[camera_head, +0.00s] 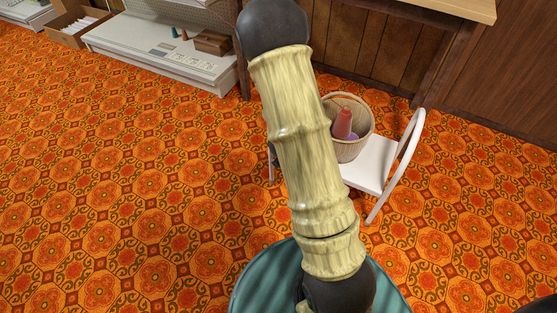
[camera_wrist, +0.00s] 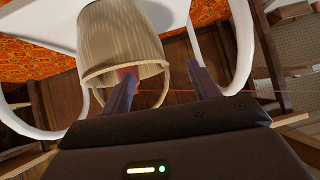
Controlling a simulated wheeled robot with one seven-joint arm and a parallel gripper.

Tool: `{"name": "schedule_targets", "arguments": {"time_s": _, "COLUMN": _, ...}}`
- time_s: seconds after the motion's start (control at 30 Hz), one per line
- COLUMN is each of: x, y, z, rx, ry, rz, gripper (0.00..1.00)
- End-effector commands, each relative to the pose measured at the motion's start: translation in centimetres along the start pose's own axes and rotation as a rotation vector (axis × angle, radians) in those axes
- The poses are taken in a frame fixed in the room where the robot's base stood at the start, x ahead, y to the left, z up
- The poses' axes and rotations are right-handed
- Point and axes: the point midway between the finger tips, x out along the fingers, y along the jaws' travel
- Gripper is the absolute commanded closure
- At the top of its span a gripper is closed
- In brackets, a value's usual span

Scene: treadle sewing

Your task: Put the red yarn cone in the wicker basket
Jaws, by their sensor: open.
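The red yarn cone (camera_head: 342,123) stands inside the wicker basket (camera_head: 350,151), slightly tilted, with its top near the rim. In the wrist view the basket (camera_wrist: 118,38) appears inverted, and a bit of red (camera_wrist: 127,73) shows at its mouth. The basket rests on a white chair (camera_head: 367,176). My gripper (camera_wrist: 162,88) is open, with nothing seen between its fingers. One finger overlaps the basket's mouth in the picture; I cannot tell whether it touches.
The white chair's curved back (camera_head: 409,140) rises right of the basket. A wooden table (camera_head: 437,8) is behind. A low pale cabinet (camera_head: 160,61) stands at the back left. The patterned floor is clear at left.

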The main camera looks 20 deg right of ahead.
Motion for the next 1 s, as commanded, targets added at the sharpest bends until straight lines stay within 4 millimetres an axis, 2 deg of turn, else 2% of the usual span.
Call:
{"name": "schedule_targets", "arguments": {"time_s": 0.1, "x": -3.7, "y": -2.5, "z": 0.7, "rx": -0.063, "ry": -0.155, "rz": -0.106, "gripper": 0.39}}
{"name": "schedule_targets", "arguments": {"time_s": 0.3, "x": -11.1, "y": -4.5, "z": 2.4, "rx": -0.253, "ry": -0.385, "rz": -0.259, "gripper": 0.39}}
{"name": "schedule_targets", "arguments": {"time_s": 0.47, "x": -17.4, "y": -3.8, "z": 3.7, "rx": -0.457, "ry": -0.529, "rz": -0.345, "gripper": 0.39}}
{"name": "schedule_targets", "arguments": {"time_s": 0.6, "x": -21.9, "y": -1.7, "z": 4.4, "rx": -0.638, "ry": -0.617, "rz": -0.376, "gripper": 0.39}}
{"name": "schedule_targets", "arguments": {"time_s": 0.73, "x": -23.8, "y": -0.2, "z": 4.8, "rx": -0.73, "ry": -0.659, "rz": -0.376, "gripper": 0.39}}
{"name": "schedule_targets", "arguments": {"time_s": 1.0, "x": -24.1, "y": 0.1, "z": 4.9, "rx": -0.746, "ry": -0.669, "rz": -0.373, "gripper": 0.39}}
